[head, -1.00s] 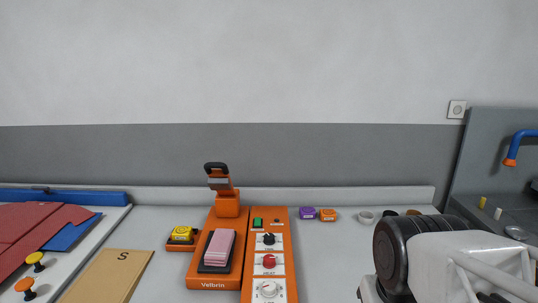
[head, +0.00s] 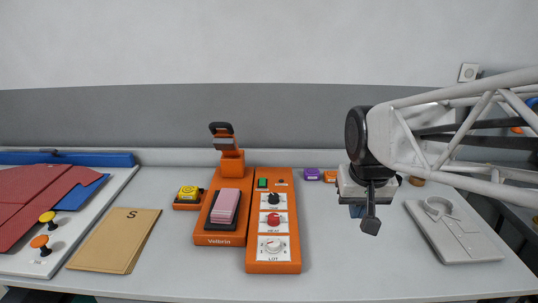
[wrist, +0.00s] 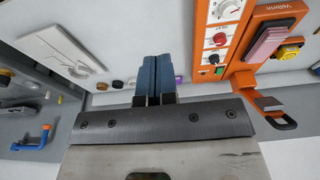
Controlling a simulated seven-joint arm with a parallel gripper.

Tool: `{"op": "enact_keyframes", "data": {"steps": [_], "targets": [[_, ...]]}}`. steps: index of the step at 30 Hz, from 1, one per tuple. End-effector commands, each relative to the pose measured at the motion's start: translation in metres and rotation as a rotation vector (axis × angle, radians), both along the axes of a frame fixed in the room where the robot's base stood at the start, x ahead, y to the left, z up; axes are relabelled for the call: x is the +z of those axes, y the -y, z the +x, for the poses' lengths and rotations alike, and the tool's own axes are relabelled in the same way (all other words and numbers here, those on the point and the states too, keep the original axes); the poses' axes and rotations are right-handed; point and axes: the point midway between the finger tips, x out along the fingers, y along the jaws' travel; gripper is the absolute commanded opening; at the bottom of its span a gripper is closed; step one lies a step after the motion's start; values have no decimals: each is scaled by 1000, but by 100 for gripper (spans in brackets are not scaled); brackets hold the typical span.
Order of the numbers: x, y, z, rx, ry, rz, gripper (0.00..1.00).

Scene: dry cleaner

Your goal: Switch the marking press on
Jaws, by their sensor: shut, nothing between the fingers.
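The orange marking press (head: 220,238), labelled Velbrin, stands on the counter with a pink pad on its dark plate and its black-handled head raised. Its orange control panel (head: 273,250) has a green switch (head: 262,183) at the far end, then a black knob (head: 274,198), a red knob (head: 273,219) and a white knob (head: 273,245). I cannot tell the switch's position. My gripper (head: 357,210) hangs above the counter, right of the panel and apart from it. In the wrist view its blue fingers (wrist: 157,75) are shut and empty, with the green switch (wrist: 220,70) to their right.
Purple (head: 312,174) and orange (head: 330,176) blocks lie behind, right of the panel. Counter between panel and gripper is clear.

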Motion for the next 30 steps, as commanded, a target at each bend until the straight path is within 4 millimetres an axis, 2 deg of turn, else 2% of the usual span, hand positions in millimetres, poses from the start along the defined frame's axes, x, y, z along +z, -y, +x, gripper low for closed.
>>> {"op": "enact_keyframes", "data": {"steps": [1,17,30], "targets": [[2,-3,14,2,-3,0,0],[14,-42,147,6,-11,2,0],[0,-86,257,9,-19,3,0]]}}
